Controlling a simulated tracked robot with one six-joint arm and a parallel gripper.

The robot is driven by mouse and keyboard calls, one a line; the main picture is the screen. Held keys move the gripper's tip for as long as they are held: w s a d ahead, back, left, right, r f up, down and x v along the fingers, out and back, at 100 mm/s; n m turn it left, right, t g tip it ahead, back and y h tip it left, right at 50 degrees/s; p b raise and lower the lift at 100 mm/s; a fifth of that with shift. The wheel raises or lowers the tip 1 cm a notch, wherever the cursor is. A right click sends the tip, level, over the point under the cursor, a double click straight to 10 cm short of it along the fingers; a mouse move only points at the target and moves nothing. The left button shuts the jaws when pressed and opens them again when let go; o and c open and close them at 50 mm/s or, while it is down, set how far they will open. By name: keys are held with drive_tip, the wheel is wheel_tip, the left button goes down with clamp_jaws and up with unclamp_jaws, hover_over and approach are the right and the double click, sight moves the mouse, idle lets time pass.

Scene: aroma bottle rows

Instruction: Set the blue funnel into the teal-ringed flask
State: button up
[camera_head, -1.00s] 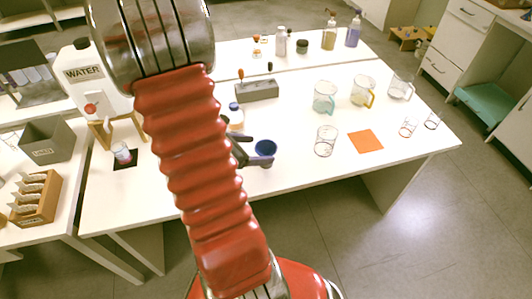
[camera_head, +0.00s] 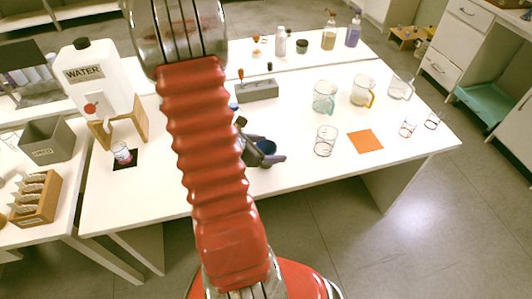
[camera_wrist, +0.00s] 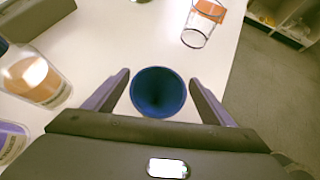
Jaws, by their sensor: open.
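The blue funnel (camera_head: 266,147) stands on the white table, partly hidden by my gripper in the head view. In the wrist view the funnel (camera_wrist: 158,94) shows its wide round mouth from above. My gripper (camera_wrist: 159,78) is open, with one finger on each side of the funnel and small gaps between. In the head view my gripper (camera_head: 262,156) is low over the table. A clear vessel with a teal tint (camera_head: 325,98) stands to the right; I cannot tell for sure that it is the teal-ringed flask.
A clear glass (camera_head: 326,141) stands right of the funnel beside an orange mat (camera_head: 365,141). It also shows in the wrist view (camera_wrist: 202,24). An amber-filled bottle (camera_wrist: 36,78) is close on the left. A grey block (camera_head: 258,90) lies behind.

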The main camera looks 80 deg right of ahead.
drive_tip(key=shift+x, duration=1.4)
drive_tip(key=shift+c, duration=0.3)
drive_tip(key=c, duration=1.1)
